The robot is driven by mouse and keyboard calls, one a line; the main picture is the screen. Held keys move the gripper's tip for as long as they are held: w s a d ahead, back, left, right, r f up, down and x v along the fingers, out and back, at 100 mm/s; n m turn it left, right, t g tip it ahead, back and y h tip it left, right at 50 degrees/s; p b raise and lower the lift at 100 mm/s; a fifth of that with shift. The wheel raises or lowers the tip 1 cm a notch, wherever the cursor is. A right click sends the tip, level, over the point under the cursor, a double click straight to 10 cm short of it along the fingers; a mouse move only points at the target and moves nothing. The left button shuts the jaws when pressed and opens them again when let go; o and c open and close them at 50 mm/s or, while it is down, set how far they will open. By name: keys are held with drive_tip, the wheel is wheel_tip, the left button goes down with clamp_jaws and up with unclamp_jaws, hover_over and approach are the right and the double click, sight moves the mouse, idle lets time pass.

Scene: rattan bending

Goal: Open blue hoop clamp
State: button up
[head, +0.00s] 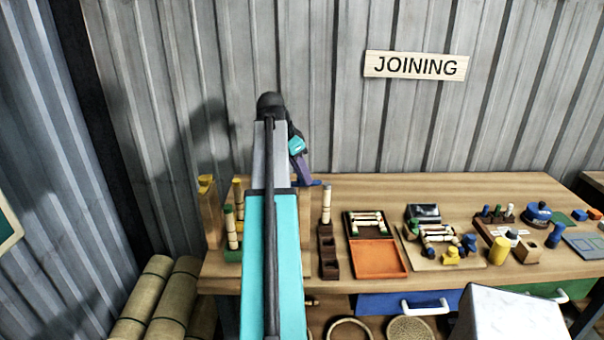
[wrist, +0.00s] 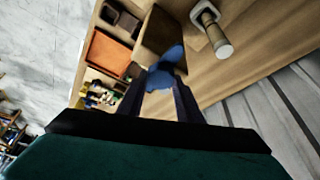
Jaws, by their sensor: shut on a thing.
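The blue hoop clamp (wrist: 172,54) shows in the wrist view as blue parts on top of a wooden block. My gripper (wrist: 158,82) is shut on a blue part of it, which sits between the two dark fingertips. In the head view only a small blue piece of the clamp (head: 314,183) shows beside my gripper (head: 303,172), above the bench's left half. My arm hides the rest of the clamp and most of its block there. I cannot tell how far the clamp is open.
A yellow clamp (head: 206,181) tops a wooden post at the bench's left end. Upright rattan pieces (head: 231,228) stand near it. Right of my arm are a dark socket block (head: 328,252), an orange tray (head: 376,259) and a parts board (head: 445,258). The bench's back strip is clear.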

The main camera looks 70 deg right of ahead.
drive_tip(key=n, duration=0.2)
drive_tip(key=n+t+h, duration=0.1)
drive_tip(key=n, duration=0.1)
drive_tip(key=shift+s+a+n, duration=0.15)
drive_tip(key=shift+s+n, duration=0.05)
drive_tip(key=shift+n, duration=0.1)
drive_tip(key=n+t+p, duration=0.1)
drive_tip(key=n+t, duration=0.1)
drive_tip(key=n, duration=0.2)
drive_tip(key=shift+s, duration=0.15)
drive_tip(key=n+t, duration=0.1)
drive_tip(key=n, duration=0.4)
drive_tip(key=shift+s+t+y, duration=0.15)
drive_tip(key=shift+t+y, duration=0.15)
drive_tip(key=shift+t, duration=0.1)
drive_tip(key=shift+n+t+y+p, duration=0.3)
drive_tip(key=shift+n+t, duration=0.2)
drive_tip(key=shift+n, duration=1)
drive_tip(key=o, duration=1)
drive_tip(key=shift+s, duration=0.1)
drive_tip(key=shift+o, duration=0.2)
drive_tip(key=shift+r, duration=0.15)
